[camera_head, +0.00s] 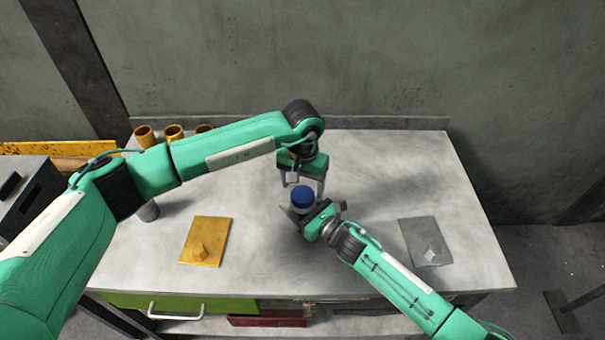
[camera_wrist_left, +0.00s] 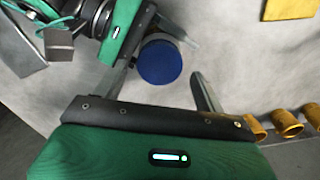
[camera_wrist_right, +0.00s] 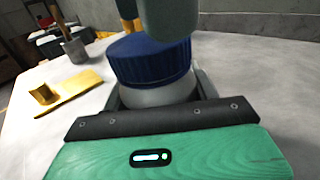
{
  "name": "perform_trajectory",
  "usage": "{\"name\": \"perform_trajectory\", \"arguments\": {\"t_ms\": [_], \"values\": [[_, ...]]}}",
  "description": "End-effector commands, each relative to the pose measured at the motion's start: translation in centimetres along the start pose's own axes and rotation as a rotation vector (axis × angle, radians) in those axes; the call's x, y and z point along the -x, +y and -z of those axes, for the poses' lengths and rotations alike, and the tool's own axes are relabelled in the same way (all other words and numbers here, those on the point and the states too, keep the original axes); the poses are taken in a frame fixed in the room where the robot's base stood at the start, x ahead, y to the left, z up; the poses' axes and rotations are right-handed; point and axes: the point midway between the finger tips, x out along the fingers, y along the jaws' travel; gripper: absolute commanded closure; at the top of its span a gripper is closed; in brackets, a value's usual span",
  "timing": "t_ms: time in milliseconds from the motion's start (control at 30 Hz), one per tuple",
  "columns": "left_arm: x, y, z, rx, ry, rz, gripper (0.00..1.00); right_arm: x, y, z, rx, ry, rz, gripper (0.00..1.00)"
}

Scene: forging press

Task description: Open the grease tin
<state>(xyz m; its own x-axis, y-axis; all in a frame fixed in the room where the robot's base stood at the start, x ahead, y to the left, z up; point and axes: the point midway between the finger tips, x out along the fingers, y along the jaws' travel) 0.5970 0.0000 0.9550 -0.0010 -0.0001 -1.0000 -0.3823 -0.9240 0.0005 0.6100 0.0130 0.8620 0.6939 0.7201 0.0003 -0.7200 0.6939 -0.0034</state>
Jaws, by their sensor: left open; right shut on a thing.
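The grease tin has a ribbed blue lid (camera_head: 302,195) and a pale body (camera_wrist_right: 158,94). It stands upright near the middle of the table. My right gripper (camera_head: 318,212) is shut on the body from the front right, below the lid. My left gripper (camera_head: 307,184) points down over the tin and is open. In the left wrist view the round lid (camera_wrist_left: 160,62) lies near its spread fingers; I cannot tell whether they touch it. The lid sits on the body in the right wrist view, where part of my left gripper hangs close above it.
A yellow plate (camera_head: 221,232) with a small block lies left of the tin, and a grey plate (camera_head: 412,233) with a block lies right. Several brass cups (camera_head: 145,136) stand at the back left. A grey cup (camera_head: 148,211) stands at the left. The table's back right is clear.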

Motion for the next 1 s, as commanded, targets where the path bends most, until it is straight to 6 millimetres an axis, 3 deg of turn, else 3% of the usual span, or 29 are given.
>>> {"name": "perform_trajectory", "arguments": {"t_ms": [200,533,767,1000], "values": [[-2.2,0.0,0.0,0.0,0.0,0.0,0.28,0.0,0.0,0.1,0.0,0.001,0.001,1.0],[-2.6,0.0,0.0,-0.001,0.001,0.0,0.28,0.0,0.0,0.1,0.0,0.002,0.001,1.0],[-2.6,0.0,0.0,0.0,0.001,0.0,0.71,0.0,0.0,0.1,0.0,0.002,0.001,1.0],[-2.6,0.0,0.0,0.105,0.001,0.001,0.73,0.0,0.0,0.1,0.0,0.002,0.001,1.0]]}}
